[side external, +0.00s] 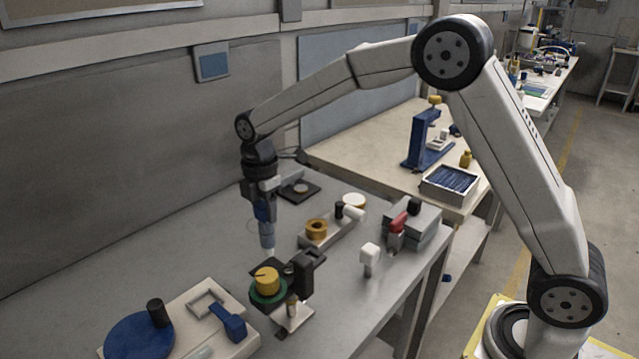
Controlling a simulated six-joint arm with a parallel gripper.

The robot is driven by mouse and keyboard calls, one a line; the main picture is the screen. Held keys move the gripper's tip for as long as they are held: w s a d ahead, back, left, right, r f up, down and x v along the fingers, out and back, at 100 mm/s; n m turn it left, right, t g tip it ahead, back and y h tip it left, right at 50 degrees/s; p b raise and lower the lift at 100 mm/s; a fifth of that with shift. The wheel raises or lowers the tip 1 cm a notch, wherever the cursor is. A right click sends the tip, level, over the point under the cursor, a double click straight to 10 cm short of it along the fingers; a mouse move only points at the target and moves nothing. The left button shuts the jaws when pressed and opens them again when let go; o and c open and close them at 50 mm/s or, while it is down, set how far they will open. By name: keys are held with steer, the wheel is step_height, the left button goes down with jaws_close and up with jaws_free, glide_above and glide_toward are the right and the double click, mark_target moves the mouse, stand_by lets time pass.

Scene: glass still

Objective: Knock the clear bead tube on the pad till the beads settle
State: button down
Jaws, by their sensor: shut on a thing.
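My gripper (263,214) hangs straight down over the grey bench. It is shut on the clear bead tube (267,240), which looks bluish and small and points downward, about upright. The beads inside are too small to make out. The tube's lower end is just behind the yellow-and-green knob fixture in the picture; I cannot tell if it touches anything. A dark square plate (311,190) with a pale round piece on it lies behind and right of my gripper; it may be the pad, but I cannot tell for sure.
A yellow-topped fixture (267,279) with a black clamp stands close in front. A pale base with a blue disc (138,336) is at front left. A tray with a copper-coloured spool (316,229), a white-topped post (369,254) and a grey box (424,226) stand right. The bench's left part is clear.

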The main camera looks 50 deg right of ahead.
mark_target(266, 224)
steer(key=shift+f, duration=1.15)
stand_by(0.5)
steer(key=shift+f, duration=0.8)
steer(key=shift+r, duration=0.15)
steer(key=shift+r, duration=0.8)
stand_by(0.4)
steer(key=shift+f, duration=1.6)
steer(key=shift+r, duration=0.65)
